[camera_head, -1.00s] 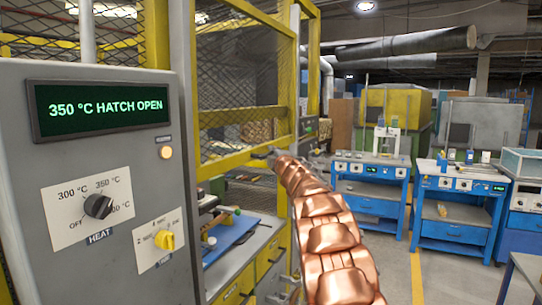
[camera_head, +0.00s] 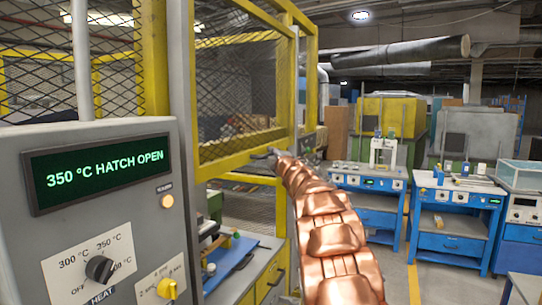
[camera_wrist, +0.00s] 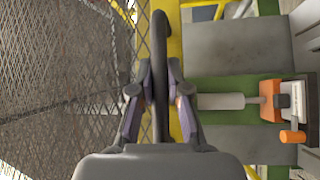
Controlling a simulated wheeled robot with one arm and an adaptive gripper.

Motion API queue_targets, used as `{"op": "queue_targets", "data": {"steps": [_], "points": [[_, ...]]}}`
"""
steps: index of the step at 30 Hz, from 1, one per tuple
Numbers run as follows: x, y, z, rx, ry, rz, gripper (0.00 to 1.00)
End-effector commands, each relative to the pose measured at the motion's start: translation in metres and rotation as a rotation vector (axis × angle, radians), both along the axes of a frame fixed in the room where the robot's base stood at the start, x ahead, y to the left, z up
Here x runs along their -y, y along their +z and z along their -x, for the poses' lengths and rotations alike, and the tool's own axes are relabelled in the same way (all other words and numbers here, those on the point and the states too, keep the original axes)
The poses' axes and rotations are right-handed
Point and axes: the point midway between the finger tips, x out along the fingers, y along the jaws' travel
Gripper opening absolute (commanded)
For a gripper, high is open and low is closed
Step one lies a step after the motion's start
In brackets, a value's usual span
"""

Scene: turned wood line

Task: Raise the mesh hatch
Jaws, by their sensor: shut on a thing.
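The mesh hatch (camera_head: 238,92), a yellow frame with dark wire mesh, stands part raised in the machine's yellow frame in the head view. An open gap shows under its lower rail (camera_head: 235,163). My gripper (camera_head: 268,154) is at the right end of that rail, at the end of my copper-coloured arm. In the wrist view my gripper (camera_wrist: 160,88) is shut on the hatch's dark bar handle (camera_wrist: 160,35), one finger on each side. The mesh (camera_wrist: 65,90) fills the left of that view. The handle is mostly hidden in the head view.
A grey control panel (camera_head: 60,240) at the left has a display (camera_head: 100,172) reading "350 °C HATCH OPEN", a lit lamp and knobs. A blue tray (camera_head: 232,262) lies below the hatch. Blue workbenches (camera_head: 455,225) stand at the right, with open floor before them.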

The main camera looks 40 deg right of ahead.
Motion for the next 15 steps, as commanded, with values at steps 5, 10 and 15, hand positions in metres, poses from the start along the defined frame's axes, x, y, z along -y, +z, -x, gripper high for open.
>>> {"op": "queue_targets", "data": {"steps": [5, 10, 15], "points": [[0.0004, -0.0007, 0.0000, -0.001, -0.001, 0.000, 0.16], [-0.0003, -0.0008, -0.0004, -0.001, 0.000, 0.000, 0.34], [-0.0016, -0.0008, -0.0010, -0.001, 0.001, 0.000, 0.41]]}}
